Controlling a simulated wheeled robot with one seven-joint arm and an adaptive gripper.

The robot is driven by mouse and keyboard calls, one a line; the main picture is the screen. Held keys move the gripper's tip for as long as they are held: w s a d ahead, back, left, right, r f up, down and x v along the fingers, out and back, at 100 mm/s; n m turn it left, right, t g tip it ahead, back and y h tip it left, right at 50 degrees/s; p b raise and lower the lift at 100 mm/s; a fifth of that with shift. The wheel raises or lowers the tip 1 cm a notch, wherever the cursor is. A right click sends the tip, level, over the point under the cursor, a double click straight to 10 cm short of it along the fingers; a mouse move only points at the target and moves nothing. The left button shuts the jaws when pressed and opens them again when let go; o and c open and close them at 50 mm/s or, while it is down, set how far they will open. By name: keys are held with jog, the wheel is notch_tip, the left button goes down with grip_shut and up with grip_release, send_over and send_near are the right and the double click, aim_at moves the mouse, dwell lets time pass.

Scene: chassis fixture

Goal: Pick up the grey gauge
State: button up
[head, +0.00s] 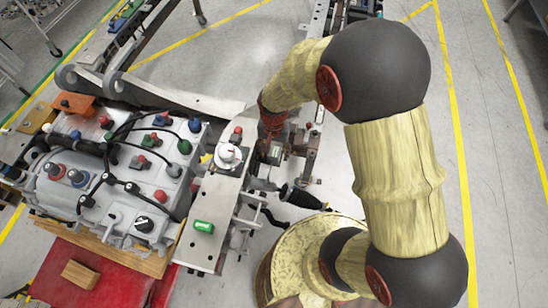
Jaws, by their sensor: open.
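A round, pale grey gauge (228,154) with a small red mark on its face sits on the bare metal plate (205,252) right of the grey engine-like housing. Nothing covers its face. My gripper (270,125) is at the end of my arm, up and to the right of the gauge and apart from it. It is small and dark red here, and its fingers are hard to make out against the metal parts behind. It is open, and I see nothing held in it.
A red-topped knob (237,134) stands just above the gauge. The housing (95,185) at left carries cables and several coloured caps. A red surface (110,282) holds a wooden block (81,275).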

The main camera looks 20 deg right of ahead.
jog(key=shift+f, duration=0.4)
jog(key=shift+c, duration=0.9)
jog(key=c, duration=1.1)
jog(key=shift+r, duration=0.1)
grip_shut()
